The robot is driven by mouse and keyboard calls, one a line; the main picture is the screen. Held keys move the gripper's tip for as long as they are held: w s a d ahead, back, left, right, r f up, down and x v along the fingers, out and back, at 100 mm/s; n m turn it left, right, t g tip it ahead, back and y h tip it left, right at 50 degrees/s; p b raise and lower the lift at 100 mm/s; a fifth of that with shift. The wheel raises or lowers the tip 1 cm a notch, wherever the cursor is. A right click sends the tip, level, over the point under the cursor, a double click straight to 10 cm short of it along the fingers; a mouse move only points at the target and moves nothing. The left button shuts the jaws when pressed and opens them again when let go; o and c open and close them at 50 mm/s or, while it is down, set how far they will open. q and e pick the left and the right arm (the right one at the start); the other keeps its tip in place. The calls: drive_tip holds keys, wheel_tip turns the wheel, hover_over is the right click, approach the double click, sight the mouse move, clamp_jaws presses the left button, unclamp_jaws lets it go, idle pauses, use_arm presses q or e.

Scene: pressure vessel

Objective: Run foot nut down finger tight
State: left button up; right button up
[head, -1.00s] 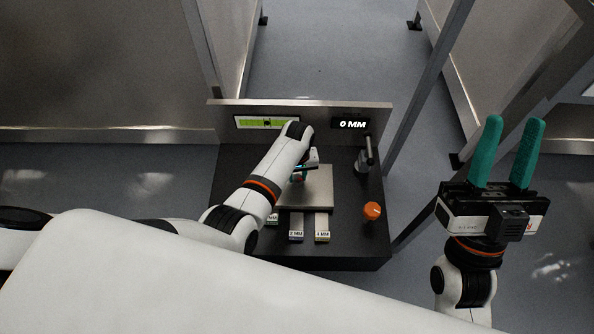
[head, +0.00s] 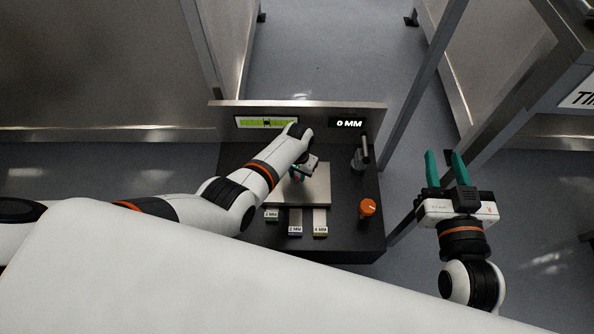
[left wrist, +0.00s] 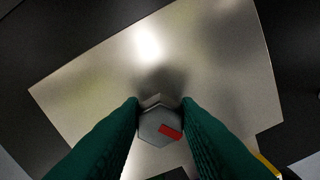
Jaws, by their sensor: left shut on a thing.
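The foot nut (left wrist: 160,126) is a grey hexagon with a red mark on its top face, seen in the left wrist view. My left gripper (left wrist: 160,112) has its two green fingers on either side of the nut, shut on it. In the head view my left gripper (head: 297,172) is over the metal plate (head: 318,192), and the arm hides the nut there. My right gripper (head: 447,168) is open and empty, off to the right of the bench with its fingers pointing up and away.
Labelled shim tabs (head: 295,225) stick out at the plate's front edge. An orange knob (head: 367,207) and an upright lever (head: 362,153) stand right of the plate. A display (head: 349,123) reads 0 MM beside a green level screen (head: 266,122). A grey post (head: 418,90) rises between bench and right arm.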

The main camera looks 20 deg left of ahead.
drive_tip(key=shift+f, duration=0.3)
use_arm(q)
drive_tip(key=shift+w, duration=0.1)
use_arm(e)
drive_tip(key=shift+d+g, duration=0.1)
drive_tip(key=shift+g, duration=0.2)
use_arm(q)
drive_tip(key=o, duration=1)
